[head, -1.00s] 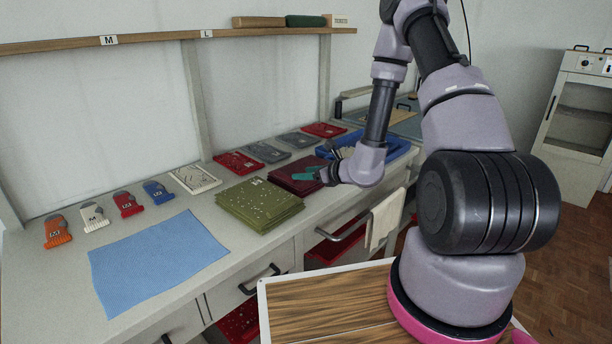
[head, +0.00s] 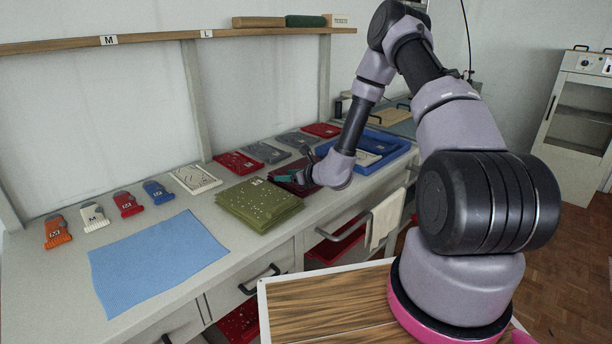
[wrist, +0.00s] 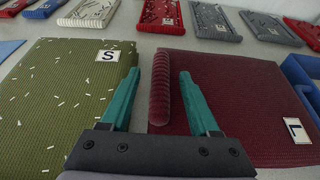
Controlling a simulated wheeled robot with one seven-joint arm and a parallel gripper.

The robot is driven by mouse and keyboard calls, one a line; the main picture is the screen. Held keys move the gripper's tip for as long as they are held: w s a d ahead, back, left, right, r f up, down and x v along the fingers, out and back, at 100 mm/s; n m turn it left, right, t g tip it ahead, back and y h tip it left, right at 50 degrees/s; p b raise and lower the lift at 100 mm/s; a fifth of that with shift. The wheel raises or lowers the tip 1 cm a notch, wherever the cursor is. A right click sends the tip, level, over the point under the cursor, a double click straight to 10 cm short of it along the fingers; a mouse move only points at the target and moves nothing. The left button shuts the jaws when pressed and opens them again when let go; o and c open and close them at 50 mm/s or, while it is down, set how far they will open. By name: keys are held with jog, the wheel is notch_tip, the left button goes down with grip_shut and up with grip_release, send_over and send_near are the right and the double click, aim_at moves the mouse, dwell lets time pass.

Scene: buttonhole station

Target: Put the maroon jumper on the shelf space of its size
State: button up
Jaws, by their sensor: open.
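The maroon jumper (head: 299,191) lies folded on the worktop, right of an olive jumper (head: 262,204). In the wrist view the maroon jumper (wrist: 235,110) bears an L label (wrist: 296,130), and the olive one (wrist: 60,95) bears an S label. My gripper (head: 285,178) is at the maroon jumper's left side and hides part of it in the head view. In the wrist view my gripper (wrist: 160,75) is open, with the jumper's rounded left fold between its teal fingers. Contact cannot be told. The wooden shelf (head: 60,46) carries M and L labels.
A brown item (head: 258,22) and a green item (head: 305,21) lie on the shelf's right part. A blue tray (head: 395,160) stands right of the maroon jumper. Red and grey folded pieces (head: 265,152) lie behind. A blue cloth (head: 155,262) lies at front left.

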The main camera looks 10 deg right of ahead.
grip_shut()
jog(key=shift+r, duration=0.15)
jog(key=shift+r, duration=0.6)
notch_tip(320, 180, up, 9)
jog(key=s+d+r+m+t+h, duration=0.1)
jog(key=s+d+r, duration=0.1)
jog(key=d+r, duration=0.3)
jog(key=s+d+r+m+h, duration=0.2)
jog(key=d+r, duration=0.4)
jog(key=d, duration=0.5)
jog(key=shift+s+d+t, duration=0.15)
jog(key=shift+d+t, duration=0.05)
jog(key=shift+t, duration=0.2)
jog(key=shift+r, duration=0.1)
